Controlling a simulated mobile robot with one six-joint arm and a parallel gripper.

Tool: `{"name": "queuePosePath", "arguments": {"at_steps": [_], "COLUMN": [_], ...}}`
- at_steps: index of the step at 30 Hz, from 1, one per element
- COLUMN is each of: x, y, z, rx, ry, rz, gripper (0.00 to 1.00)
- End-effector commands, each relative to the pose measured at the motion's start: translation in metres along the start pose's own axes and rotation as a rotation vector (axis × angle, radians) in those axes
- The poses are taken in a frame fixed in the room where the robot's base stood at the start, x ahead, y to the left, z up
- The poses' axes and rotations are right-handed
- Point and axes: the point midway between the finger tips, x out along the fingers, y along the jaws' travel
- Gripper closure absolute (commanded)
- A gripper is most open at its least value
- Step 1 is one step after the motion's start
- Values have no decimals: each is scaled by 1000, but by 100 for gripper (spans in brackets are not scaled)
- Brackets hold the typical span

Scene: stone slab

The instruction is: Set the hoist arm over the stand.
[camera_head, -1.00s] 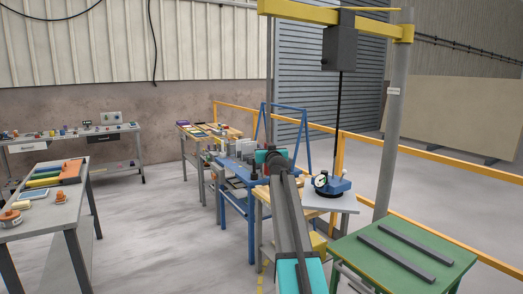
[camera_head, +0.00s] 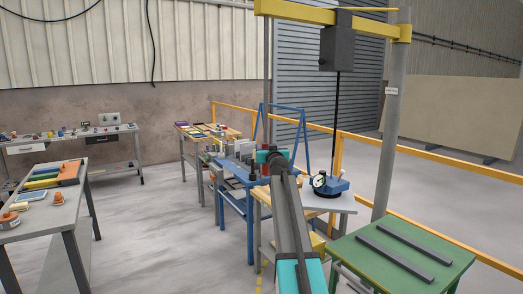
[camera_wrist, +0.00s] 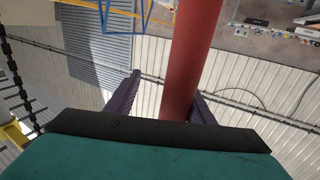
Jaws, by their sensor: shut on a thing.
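The hoist arm (camera_head: 310,14) is a yellow beam running left from a grey post. A dark trolley box (camera_head: 336,48) hangs from it, with a black line down to a blue lifter (camera_head: 334,185) with a round gauge. The lifter sits on a pale grey slab (camera_head: 340,204). The green stand (camera_head: 390,266) with two dark bars is at lower right, to the right of and nearer than the slab. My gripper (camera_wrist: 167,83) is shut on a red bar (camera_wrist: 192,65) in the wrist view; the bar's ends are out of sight. My arm hides the grip in the head view.
A blue bench (camera_head: 238,195) and wooden tables stand beyond my arm. A grey worktable (camera_head: 45,215) is at left. A yellow rail (camera_head: 460,168) runs behind the post (camera_head: 388,140). The floor (camera_head: 160,230) between the left table and the blue bench is clear.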

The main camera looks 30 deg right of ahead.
Motion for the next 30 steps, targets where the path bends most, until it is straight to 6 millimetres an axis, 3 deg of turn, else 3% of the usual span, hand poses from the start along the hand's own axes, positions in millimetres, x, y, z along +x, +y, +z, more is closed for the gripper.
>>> {"name": "queuePosePath", "arguments": {"at_steps": [14, 30], "x": [-12, -64], "y": [3, 0], "z": [2, 1], "rx": [-1, -1], "ry": [0, 1], "rz": [4, 2], "gripper": [58, 58]}}
